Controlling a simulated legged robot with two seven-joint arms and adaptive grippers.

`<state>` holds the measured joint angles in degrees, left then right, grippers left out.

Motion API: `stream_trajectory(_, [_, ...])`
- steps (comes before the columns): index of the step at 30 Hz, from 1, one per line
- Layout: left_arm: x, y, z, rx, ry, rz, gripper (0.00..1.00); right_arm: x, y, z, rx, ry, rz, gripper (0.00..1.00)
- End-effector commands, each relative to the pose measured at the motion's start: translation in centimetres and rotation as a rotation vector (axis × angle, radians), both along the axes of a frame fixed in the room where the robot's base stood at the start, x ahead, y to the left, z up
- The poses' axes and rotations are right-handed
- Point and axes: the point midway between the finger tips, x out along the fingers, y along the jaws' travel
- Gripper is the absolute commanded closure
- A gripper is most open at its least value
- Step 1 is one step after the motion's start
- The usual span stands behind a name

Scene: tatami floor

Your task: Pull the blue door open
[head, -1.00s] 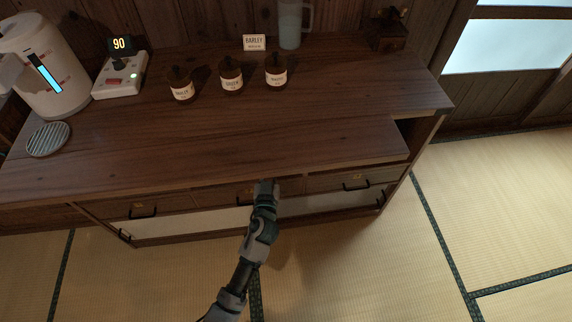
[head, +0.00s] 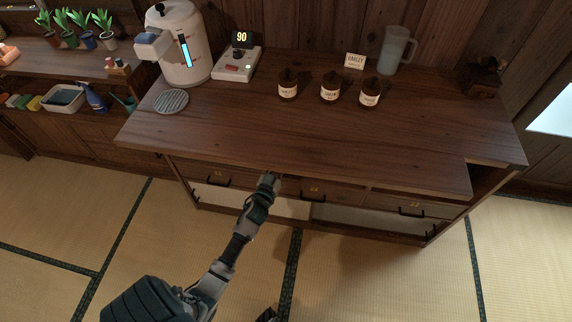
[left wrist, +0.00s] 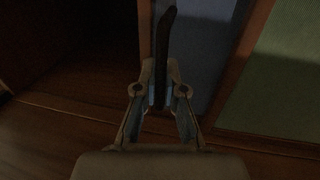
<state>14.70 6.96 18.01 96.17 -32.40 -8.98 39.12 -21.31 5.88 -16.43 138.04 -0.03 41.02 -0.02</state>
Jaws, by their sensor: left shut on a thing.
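A dull blue panel, which looks like the blue door (left wrist: 207,45), shows at the upper middle of the left wrist view. A dark upright handle bar (left wrist: 165,40) stands in front of it. My left gripper (left wrist: 164,92) is shut on this bar, with one finger on each side. In the head view my left gripper (head: 268,182) is at the front of the wooden counter, by the middle drawer. The blue door cannot be made out in the head view, and how far it stands open is unclear. My right gripper is not recognisable in either view.
The counter (head: 300,135) carries a white dispenser (head: 181,60), a scale reading 90 (head: 236,64), several brown jars and a jug (head: 395,50). Drawers with dark handles line its front. A shelf with plants stands far left. The tatami floor (head: 370,285) in front is clear.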

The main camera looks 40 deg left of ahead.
Motion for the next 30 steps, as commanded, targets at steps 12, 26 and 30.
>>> stream_trajectory(12, [0.0,0.0,-0.2,-0.001,0.003,0.0,0.69,0.2,0.0,-0.1,-0.002,0.006,0.001,0.0])
stream_trajectory(26, [-1.3,-0.5,-0.2,-0.003,0.002,-0.001,0.66,0.0,0.0,0.0,-0.001,0.004,0.0,0.0])
stream_trajectory(30, [-3.9,-1.6,-0.3,-0.004,0.004,0.0,0.66,0.0,0.0,0.0,-0.001,0.003,0.0,0.0])
